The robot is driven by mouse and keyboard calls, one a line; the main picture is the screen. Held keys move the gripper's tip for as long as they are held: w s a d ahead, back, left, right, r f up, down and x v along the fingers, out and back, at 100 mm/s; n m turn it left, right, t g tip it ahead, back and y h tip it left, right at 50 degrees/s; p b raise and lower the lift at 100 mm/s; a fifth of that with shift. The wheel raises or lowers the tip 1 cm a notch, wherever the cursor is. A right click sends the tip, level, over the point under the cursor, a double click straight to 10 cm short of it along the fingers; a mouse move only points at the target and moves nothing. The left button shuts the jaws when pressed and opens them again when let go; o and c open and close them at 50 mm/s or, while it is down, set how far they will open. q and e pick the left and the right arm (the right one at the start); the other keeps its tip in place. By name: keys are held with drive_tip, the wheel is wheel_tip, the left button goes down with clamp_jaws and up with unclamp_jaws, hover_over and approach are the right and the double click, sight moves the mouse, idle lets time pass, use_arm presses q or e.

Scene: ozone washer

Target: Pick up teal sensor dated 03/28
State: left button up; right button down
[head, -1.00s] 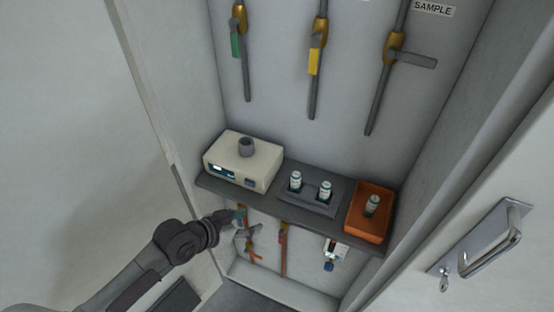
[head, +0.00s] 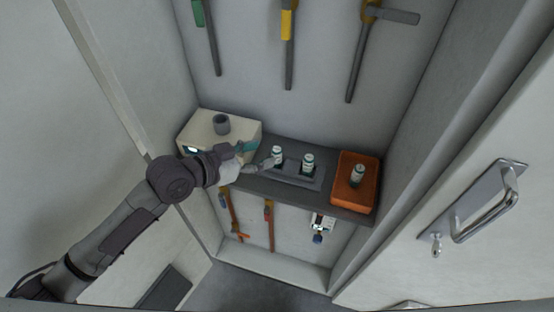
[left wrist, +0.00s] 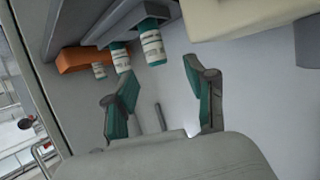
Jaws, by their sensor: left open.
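Two white-labelled sensors with teal caps stand in a dark grey holder: a left one (head: 277,157) and a right one (head: 308,164). A third similar sensor (head: 357,175) stands in the orange bin (head: 343,196). The dates are too small to read, so I cannot tell which is 03/28. My left gripper (head: 262,156) is open and empty, just left of the left holder sensor. In the left wrist view the open fingers (left wrist: 160,76) point towards that sensor (left wrist: 152,46), with the other holder sensor (left wrist: 121,59) beside it. My right gripper is out of view.
A beige device (head: 230,128) with a grey cup-like top stands on the shelf's left, close behind my left gripper. A door with a handle (head: 490,203) is at right.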

sight(276, 149)
use_arm(q)
drive_tip(key=b+x, duration=0.1)
drive_tip(key=x, duration=0.2)
drive_tip(key=b+x, duration=0.2)
drive_tip(key=shift+d+f, duration=0.3)
drive_tip(key=shift+f, duration=0.05)
drive_tip(key=shift+w+d, duration=0.15)
drive_tip(key=shift+w, duration=0.05)
drive_tip(key=shift+s, duration=0.1)
drive_tip(key=shift+c, duration=0.9)
clamp_jaws()
